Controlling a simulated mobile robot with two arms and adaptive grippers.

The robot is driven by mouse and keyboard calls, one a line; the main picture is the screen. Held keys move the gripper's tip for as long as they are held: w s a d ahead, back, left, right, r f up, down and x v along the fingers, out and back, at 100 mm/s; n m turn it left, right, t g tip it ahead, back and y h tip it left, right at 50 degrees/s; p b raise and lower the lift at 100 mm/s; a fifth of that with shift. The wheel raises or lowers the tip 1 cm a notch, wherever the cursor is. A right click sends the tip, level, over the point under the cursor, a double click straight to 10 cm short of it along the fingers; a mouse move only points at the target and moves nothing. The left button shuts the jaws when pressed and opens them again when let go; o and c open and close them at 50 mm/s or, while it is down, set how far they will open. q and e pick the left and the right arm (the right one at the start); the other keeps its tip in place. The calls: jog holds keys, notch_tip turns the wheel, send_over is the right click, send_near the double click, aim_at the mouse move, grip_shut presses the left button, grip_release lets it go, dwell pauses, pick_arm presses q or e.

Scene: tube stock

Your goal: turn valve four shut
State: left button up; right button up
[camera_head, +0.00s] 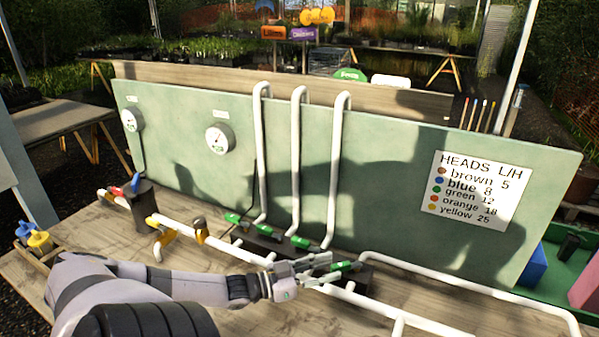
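Several small valves with green handles sit in a row along the white pipework. Three of them, a left one (232,218), a middle one (264,229) and a right one (299,242), stand at the feet of the upright pipes. Another green handle (343,266), seemingly valve four, lies nearest my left gripper on a dark block. My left gripper (330,268) reaches in from the left with its fingers spread, its tips at the left end of this handle. I cannot tell whether they touch it. No number labels are readable. My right gripper is not in view.
A green panel (390,170) with gauges (220,139) and a sign (477,190) stands behind the pipes. White pipes (470,281) run low across the wooden bench (215,275). A green tray (560,262) is at right.

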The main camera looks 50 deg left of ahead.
pick_arm(q)
jog(key=v, duration=0.8)
